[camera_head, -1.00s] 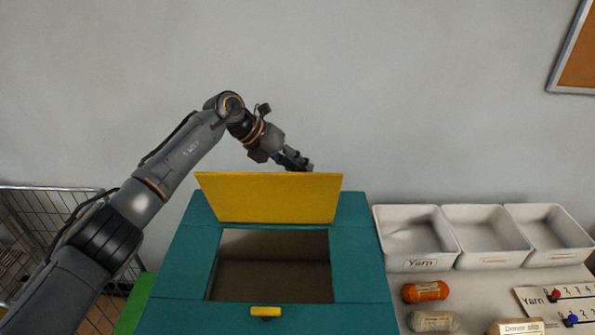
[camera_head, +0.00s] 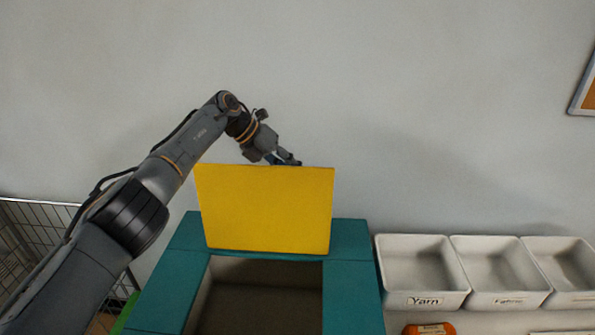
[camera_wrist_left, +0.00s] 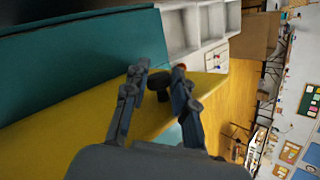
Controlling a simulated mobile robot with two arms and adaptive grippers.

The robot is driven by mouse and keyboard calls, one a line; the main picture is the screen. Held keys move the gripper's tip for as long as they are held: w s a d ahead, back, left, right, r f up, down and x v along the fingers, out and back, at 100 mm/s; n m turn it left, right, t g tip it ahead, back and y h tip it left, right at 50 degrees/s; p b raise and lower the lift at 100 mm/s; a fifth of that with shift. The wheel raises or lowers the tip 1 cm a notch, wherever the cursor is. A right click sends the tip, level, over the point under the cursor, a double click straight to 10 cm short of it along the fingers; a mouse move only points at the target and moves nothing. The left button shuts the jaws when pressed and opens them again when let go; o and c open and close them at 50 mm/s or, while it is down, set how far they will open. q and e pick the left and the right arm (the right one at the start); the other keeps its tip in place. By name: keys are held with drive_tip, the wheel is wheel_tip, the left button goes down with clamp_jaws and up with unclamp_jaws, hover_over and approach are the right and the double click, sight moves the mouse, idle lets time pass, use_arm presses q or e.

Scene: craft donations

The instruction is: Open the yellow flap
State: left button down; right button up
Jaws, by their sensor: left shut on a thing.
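The yellow flap (camera_head: 265,210) stands raised, close to upright, at the back of the teal box (camera_head: 345,285). The box opening (camera_head: 262,300) in front of it is uncovered and dark inside. My left gripper (camera_head: 290,161) is at the flap's top edge, mostly behind it. In the left wrist view the fingers of my left gripper (camera_wrist_left: 161,76) are closed around a dark knob (camera_wrist_left: 158,84) on the yellow flap (camera_wrist_left: 65,135). The head view hides this knob behind the flap. My right gripper is not in view.
A wire cart (camera_head: 40,235) stands at the left. A plain wall is behind the flap.

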use_arm(q)
drive_tip(key=shift+w+a+f, duration=0.2)
drive_tip(key=shift+w+f, duration=0.05)
drive_tip(key=shift+f, duration=0.05)
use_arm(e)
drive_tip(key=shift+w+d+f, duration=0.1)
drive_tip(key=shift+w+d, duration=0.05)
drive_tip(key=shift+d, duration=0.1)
use_arm(q)
drive_tip(key=shift+w, duration=0.1)
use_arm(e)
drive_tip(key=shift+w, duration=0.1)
use_arm(q)
drive_tip(key=c, duration=1.3)
unclamp_jaws()
drive_tip(key=shift+f, duration=0.1)
drive_tip(key=shift+o, duration=1.2)
drive_tip(key=shift+w, duration=0.25)
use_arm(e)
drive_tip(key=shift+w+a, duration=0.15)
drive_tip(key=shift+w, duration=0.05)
